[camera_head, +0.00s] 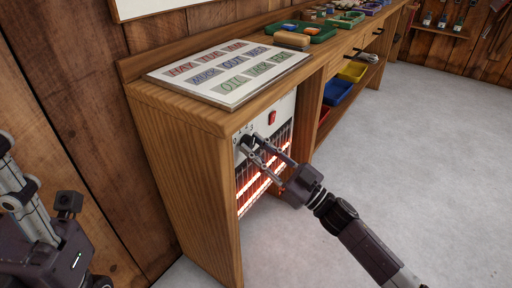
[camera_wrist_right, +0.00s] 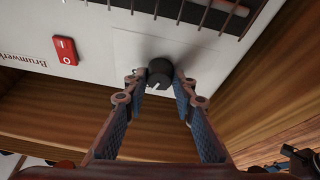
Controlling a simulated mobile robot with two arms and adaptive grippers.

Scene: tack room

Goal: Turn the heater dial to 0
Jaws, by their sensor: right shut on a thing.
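The heater (camera_head: 283,106) is a white panel under the bench with orange glowing bars behind a dark grille. Its black round dial (camera_head: 246,141) is at the upper left of the panel, with small marks around it too fine to read. In the right wrist view the dial (camera_wrist_right: 160,72) shows a pale pointer line toward the lower left. My right gripper (camera_head: 252,146) is shut on the dial; its two fingertips (camera_wrist_right: 159,78) touch it from either side. My left gripper's body (camera_head: 62,258) shows at the lower left, away from the heater; its fingers are out of frame.
A red rocker switch (camera_wrist_right: 65,51) is beside the dial on the panel. The wooden bench (camera_head: 165,105) frames the heater and carries a label board (camera_head: 186,91). Blue (camera_head: 338,91) and yellow (camera_head: 353,71) bins stand to the right. The grey floor is clear.

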